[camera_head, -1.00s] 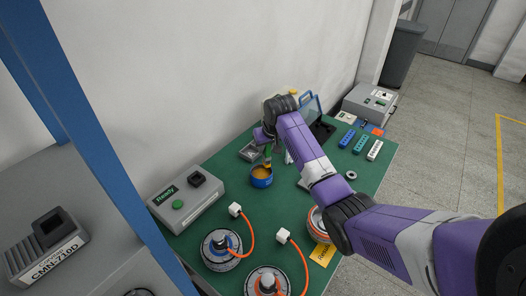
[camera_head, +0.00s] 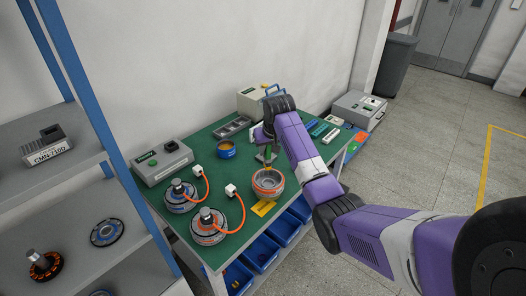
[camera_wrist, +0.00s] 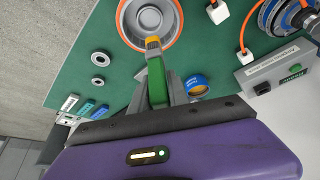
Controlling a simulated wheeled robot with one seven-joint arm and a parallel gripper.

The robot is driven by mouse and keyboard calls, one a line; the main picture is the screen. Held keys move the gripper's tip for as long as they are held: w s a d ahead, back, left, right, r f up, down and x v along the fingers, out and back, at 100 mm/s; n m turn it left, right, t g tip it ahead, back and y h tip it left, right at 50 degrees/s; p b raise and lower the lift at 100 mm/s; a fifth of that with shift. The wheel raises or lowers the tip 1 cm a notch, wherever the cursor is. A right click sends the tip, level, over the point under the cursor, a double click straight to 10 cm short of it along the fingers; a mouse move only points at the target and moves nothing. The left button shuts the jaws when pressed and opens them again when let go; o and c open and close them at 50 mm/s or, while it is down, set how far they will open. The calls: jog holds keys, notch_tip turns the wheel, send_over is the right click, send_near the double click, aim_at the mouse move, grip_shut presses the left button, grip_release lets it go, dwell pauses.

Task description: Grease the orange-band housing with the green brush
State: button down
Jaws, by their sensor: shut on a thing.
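The orange-band housing (camera_head: 267,181) is a round grey bowl with an orange band, on the green table. In the wrist view the housing (camera_wrist: 131,17) is at the top, its opening facing the camera. My gripper (camera_head: 267,153) is shut on the green brush (camera_wrist: 157,82). The brush's yellowish tip (camera_wrist: 153,44) points at the housing and overlaps its near inner edge in the wrist view. I cannot tell whether the tip touches it. The blue grease pot (camera_head: 225,149) with amber grease stands to the left in the head view.
Two motor parts (camera_head: 180,195) (camera_head: 208,226) with orange cables stand at the left front of the table. A grey control box (camera_head: 162,162) is behind them. A yellow label (camera_head: 263,208) lies before the housing. Small rings (camera_wrist: 98,58) lie beside the housing.

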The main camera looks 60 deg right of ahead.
aim_at(267, 167)
jog(key=shift+s+a+f, duration=0.1)
jog(key=shift+s+a, duration=0.2)
jog(key=shift+s, duration=0.1)
jog(key=shift+f+b, duration=2.7)
jog(key=shift+f, duration=0.75)
jog(key=shift+f, duration=0.6)
jog(key=shift+r+n+y, duration=0.1)
jog(key=shift+n+y, duration=0.2)
jog(key=shift+n, duration=0.5)
jog(key=shift+n+t+y, duration=0.4)
jog(key=shift+n+y, duration=0.1)
jog(key=shift+n, duration=0.7)
